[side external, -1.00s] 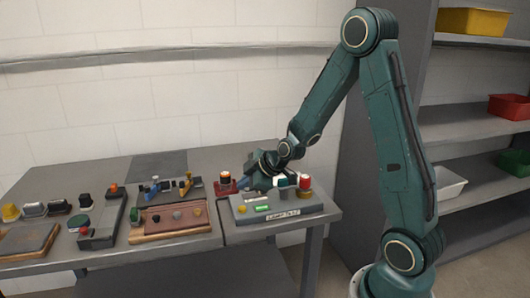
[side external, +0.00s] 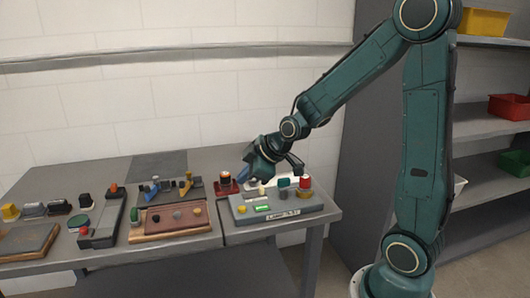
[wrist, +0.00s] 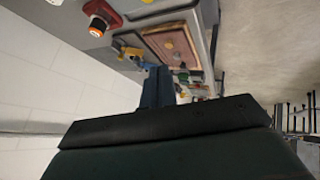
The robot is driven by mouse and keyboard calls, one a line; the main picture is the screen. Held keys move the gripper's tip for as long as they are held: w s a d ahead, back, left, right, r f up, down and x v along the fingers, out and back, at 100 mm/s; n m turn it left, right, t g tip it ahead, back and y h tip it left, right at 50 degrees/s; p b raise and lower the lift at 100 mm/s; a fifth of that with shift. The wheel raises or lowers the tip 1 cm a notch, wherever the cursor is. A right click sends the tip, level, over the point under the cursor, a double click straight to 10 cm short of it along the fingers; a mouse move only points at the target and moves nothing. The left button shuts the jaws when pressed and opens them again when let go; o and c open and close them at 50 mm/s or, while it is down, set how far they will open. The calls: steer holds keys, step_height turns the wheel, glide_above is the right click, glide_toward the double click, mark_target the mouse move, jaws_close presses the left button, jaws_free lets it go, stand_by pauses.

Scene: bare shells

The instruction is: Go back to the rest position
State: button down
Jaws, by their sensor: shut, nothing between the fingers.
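My gripper (side external: 243,177) is dark green with blue fingers. It is shut and empty, and points down and left above the grey lamp panel (side external: 295,211) at the table's right end. In the wrist view, the blue fingers (wrist: 158,88) show together with nothing held between them. The panel carries a lit green bar (side external: 263,208), a red-capped button (side external: 305,182) and several small knobs. My gripper and wrist hide some of the panel's back edge.
A red-based button box (side external: 226,186) stands close left of my gripper. A wooden-framed tray (side external: 172,220) and several switches fill the grey table's (side external: 262,238) left part. A shelf unit with a yellow bin (side external: 483,21) and a red bin (side external: 510,107) stands behind my arm.

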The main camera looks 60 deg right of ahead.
steer(key=s+a+r+m+g, duration=0.1)
steer(key=s+a+r+m, duration=0.1)
steer(key=s, duration=0.5)
steer(key=s+a+r+m, duration=0.2)
steer(key=s+a+r, duration=0.1)
steer(key=s, duration=0.4)
steer(key=s+a+r+m+g, duration=0.1)
steer(key=s+a+r+m, duration=0.2)
steer(key=s, duration=0.5)
steer(key=shift+r+g, duration=0.3)
steer(key=shift+r, duration=0.5)
